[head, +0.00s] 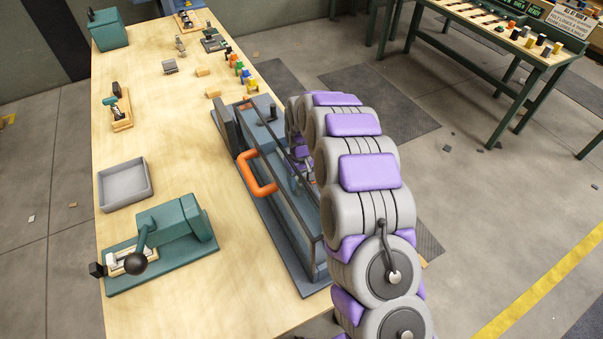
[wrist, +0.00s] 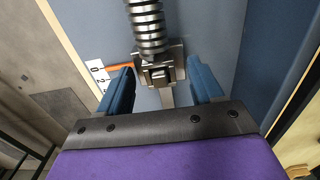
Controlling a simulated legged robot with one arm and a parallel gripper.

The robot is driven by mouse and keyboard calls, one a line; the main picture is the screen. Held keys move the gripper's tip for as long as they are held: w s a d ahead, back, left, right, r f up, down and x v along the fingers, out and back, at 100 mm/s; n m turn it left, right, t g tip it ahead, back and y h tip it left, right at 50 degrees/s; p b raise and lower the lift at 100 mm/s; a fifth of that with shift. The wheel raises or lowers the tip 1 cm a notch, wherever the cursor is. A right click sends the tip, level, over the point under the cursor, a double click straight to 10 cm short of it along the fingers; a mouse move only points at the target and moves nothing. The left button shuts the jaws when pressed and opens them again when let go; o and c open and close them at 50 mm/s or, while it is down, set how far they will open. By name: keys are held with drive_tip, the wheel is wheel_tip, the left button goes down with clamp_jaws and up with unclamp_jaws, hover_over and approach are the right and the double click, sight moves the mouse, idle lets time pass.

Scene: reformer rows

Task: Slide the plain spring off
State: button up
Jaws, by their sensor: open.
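A metal coil spring (wrist: 147,25) runs down from the top of the wrist view to a small metal block (wrist: 158,73). My gripper (wrist: 161,70) is open, with one blue finger on each side of the block and gaps visible between. I cannot tell whether this is the plain spring. In the head view the blue-grey reformer rig (head: 289,217) with an orange handle (head: 258,174) stands along the table's right edge. My arm reaches over its right side and hides most of my gripper and the spring there.
An orange pointer (wrist: 121,67) and a white number scale (wrist: 97,75) sit left of the block. A green lever press (head: 176,240) and a grey tray (head: 125,184) stand on the wooden table (head: 180,130). Small coloured parts (head: 239,70) lie beyond the rig.

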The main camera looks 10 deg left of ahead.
clamp_jaws()
idle(0.7)
drive_tip(key=shift+r, duration=0.1)
drive_tip(key=shift+r+p, duration=0.8)
drive_tip(key=shift+r, duration=1.85)
